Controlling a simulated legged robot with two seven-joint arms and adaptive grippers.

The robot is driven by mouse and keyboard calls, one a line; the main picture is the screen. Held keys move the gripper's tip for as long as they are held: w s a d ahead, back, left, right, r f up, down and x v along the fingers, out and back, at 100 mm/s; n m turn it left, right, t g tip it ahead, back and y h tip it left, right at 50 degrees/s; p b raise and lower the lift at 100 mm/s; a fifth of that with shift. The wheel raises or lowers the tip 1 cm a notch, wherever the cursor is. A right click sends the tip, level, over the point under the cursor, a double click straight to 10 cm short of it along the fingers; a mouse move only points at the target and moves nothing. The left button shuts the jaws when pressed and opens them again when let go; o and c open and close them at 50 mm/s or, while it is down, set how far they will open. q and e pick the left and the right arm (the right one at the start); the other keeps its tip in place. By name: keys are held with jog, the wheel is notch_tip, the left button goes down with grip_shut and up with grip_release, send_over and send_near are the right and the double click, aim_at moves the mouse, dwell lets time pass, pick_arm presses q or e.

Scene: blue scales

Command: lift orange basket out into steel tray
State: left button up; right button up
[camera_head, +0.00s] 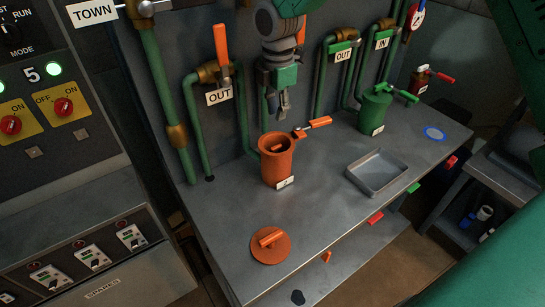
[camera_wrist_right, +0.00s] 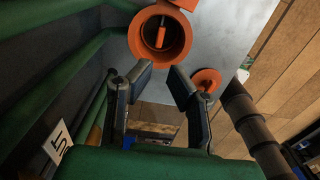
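The orange canister (camera_head: 276,172) stands open on the grey bench. Inside its mouth an orange bar, apparently the basket's handle (camera_head: 278,147), shows; the rest of the basket is hidden by the walls. In the right wrist view the canister mouth (camera_wrist_right: 184,42) and the bar inside it (camera_wrist_right: 160,38) lie beyond the fingertips. My right gripper (camera_head: 283,112) is above and behind the canister, pointing down. Its two fingers (camera_wrist_right: 160,72) are apart with nothing between them. The steel tray (camera_head: 362,181) sits empty to the right of the canister. My left gripper is not in view.
An orange lid (camera_head: 270,246) lies on the bench in front of the canister. An orange-handled valve (camera_head: 318,122) juts out beside the canister's rim. Green pipes and a green canister (camera_head: 374,112) stand at the back. Bare bench lies between lid and tray.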

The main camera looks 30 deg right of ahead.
aim_at(275, 146)
notch_tip(275, 146, down, 12)
jog(key=shift+w+a+f+p, duration=0.1)
jog(key=shift+a+f+p, duration=0.05)
jog(key=shift+p, duration=0.35)
grip_shut()
